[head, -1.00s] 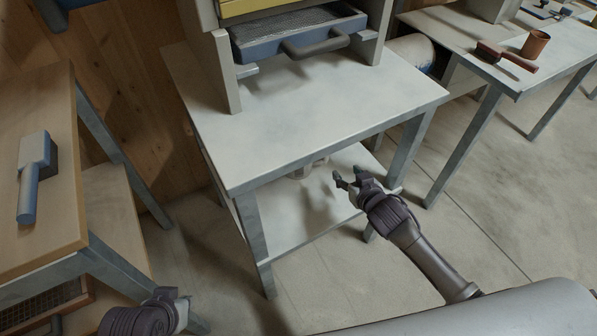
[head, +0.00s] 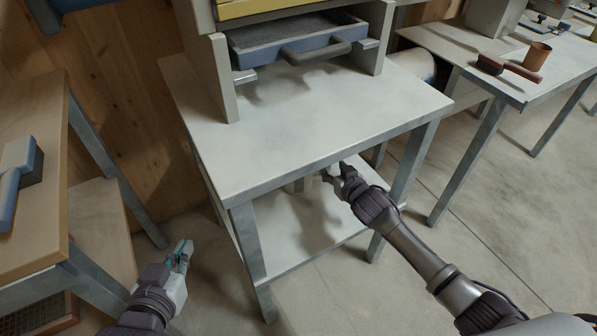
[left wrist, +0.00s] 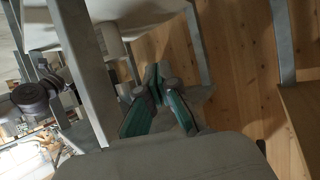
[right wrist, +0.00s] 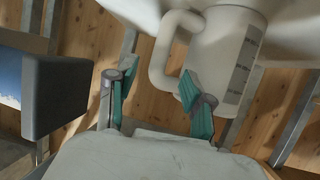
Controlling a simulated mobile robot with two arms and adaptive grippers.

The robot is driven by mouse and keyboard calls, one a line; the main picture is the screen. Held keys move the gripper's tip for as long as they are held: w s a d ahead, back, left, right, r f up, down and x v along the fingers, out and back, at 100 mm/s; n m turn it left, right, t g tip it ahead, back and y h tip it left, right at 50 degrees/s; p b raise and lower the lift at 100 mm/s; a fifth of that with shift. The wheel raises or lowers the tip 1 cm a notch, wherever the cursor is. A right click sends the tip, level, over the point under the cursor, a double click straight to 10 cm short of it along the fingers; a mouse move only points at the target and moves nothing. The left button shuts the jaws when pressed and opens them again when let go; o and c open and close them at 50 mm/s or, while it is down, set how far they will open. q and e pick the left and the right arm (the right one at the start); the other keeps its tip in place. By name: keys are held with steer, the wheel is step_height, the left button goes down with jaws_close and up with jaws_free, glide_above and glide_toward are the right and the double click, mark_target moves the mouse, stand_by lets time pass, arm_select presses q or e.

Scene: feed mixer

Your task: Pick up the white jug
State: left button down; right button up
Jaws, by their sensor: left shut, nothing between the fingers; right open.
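The white jug (right wrist: 225,60), with dark printed marks on its side and a loop handle (right wrist: 160,60), fills the upper part of the right wrist view. In the head view, only a small part of the jug (head: 308,183) shows under the tabletop, on the lower shelf (head: 300,240). My right gripper (head: 335,176) reaches under the table's front edge. In the right wrist view it is open (right wrist: 158,95), its fingers either side of the handle's line; I cannot tell any contact. My left gripper (head: 184,252) is shut and empty, left of the table.
The tabletop (head: 320,125) overhangs the shelf, and table legs (head: 410,165) flank it. A blue tray (head: 300,40) sits in the machine above. A wooden bench (head: 35,220) stands left. A side table (head: 450,55) with a brown cup (head: 536,56) stands right.

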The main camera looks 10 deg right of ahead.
steer(key=b+x, duration=0.1)
steer(key=x, duration=0.1)
steer(key=b+x, duration=0.1)
steer(key=x, duration=0.1)
steer(key=shift+w+d+f+b, duration=0.1)
steer(key=shift+w+f+b, duration=0.15)
steer(key=shift+f+b, duration=0.1)
steer(key=shift+w, duration=0.25)
jaws_close()
arm_select(q)
step_height(320, 180, up, 11)
steer(key=w+d+t+h, duration=0.2)
steer(key=t, duration=0.5)
arm_select(e)
steer(key=shift+r, duration=0.1)
